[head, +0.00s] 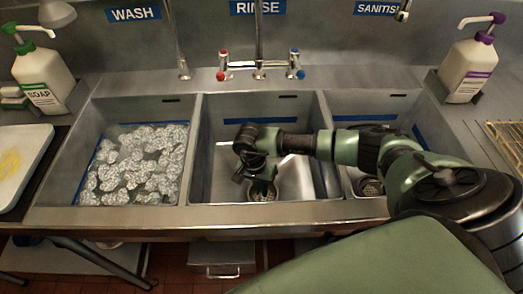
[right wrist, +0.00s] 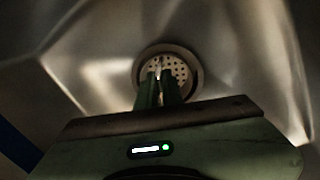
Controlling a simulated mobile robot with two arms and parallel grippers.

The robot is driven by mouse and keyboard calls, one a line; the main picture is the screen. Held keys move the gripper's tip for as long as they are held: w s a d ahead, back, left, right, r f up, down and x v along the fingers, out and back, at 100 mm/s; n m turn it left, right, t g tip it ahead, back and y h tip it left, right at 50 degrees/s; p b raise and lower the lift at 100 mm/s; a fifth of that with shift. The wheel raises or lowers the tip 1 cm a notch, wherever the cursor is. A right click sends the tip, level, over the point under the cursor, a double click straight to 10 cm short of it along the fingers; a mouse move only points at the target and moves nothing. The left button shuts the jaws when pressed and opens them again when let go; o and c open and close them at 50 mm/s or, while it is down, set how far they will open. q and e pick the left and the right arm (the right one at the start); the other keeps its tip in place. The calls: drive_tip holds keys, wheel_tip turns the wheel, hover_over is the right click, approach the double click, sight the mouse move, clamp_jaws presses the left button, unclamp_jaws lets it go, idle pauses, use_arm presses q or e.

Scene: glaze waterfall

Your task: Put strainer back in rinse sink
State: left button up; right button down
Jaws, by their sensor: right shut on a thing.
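The rinse sink (head: 225,180) is the middle basin, under the RINSE label. My right arm reaches down into it from the right. The right gripper (head: 262,178) is low over the basin floor; its fingers (right wrist: 159,84) are closed together at the middle of the round, perforated metal strainer (right wrist: 178,72). In the head view the strainer (head: 262,195) shows just below the gripper. A darker ring surrounds the strainer; whether it sits fully flat in the drain I cannot tell. The fingers hide part of it. My left gripper is not in view.
The wash sink (head: 90,165) at left holds foamy water. The sanitise sink (head: 400,105) at right has its own strainer (head: 371,187), partly behind my arm. Taps (head: 259,73) stand behind the rinse sink. Dividers flank the basin. Pump bottles (head: 43,75) (head: 468,68) stand at both sides.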

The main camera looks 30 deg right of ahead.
drive_tip(key=shift+f, duration=0.2)
drive_tip(key=shift+f, duration=0.1)
drive_tip(key=shift+f, duration=0.1)
drive_tip(key=c, duration=1.6)
unclamp_jaws()
drive_tip(key=shift+r, duration=0.35)
drive_tip(key=r, duration=0.4)
drive_tip(key=w+r+b, duration=0.1)
drive_tip(key=r, duration=0.2)
drive_tip(key=a+r+b, duration=0.1)
drive_tip(key=r, duration=0.3)
drive_tip(key=shift+w+r, duration=0.2)
drive_tip(key=shift+r, duration=0.1)
